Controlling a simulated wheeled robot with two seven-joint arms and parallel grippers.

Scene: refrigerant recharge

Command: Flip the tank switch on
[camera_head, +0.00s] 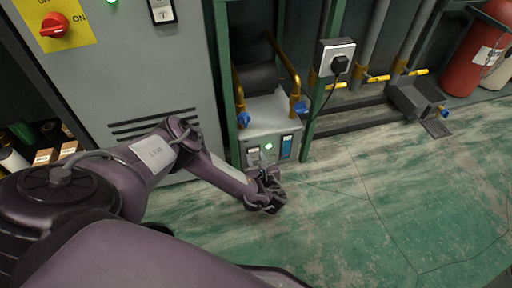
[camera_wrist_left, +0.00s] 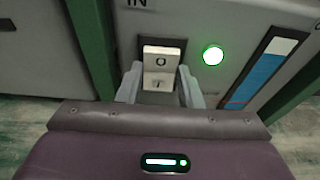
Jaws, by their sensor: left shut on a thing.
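The tank unit (camera_head: 268,125) is a light grey box on the floor between green posts. Its tank switch (camera_wrist_left: 163,55) is a pale rocker marked "0" on the upper half, on the front face. The switch also shows small in the head view (camera_head: 253,153). My left gripper (camera_wrist_left: 161,88) is at the front of the unit, with one finger on each side of the switch's lower half, shut on it. In the head view the left gripper (camera_head: 262,173) is low before the box and its fingertips are hard to make out. My right gripper is out of view.
A lit green lamp (camera_wrist_left: 212,55) and a blue level gauge (camera_wrist_left: 262,70) sit right of the switch. A grey cabinet (camera_head: 140,80) with a red knob (camera_head: 54,25) stands left. A socket with a plug (camera_head: 338,62) is right. The green floor (camera_head: 350,215) is clear at right.

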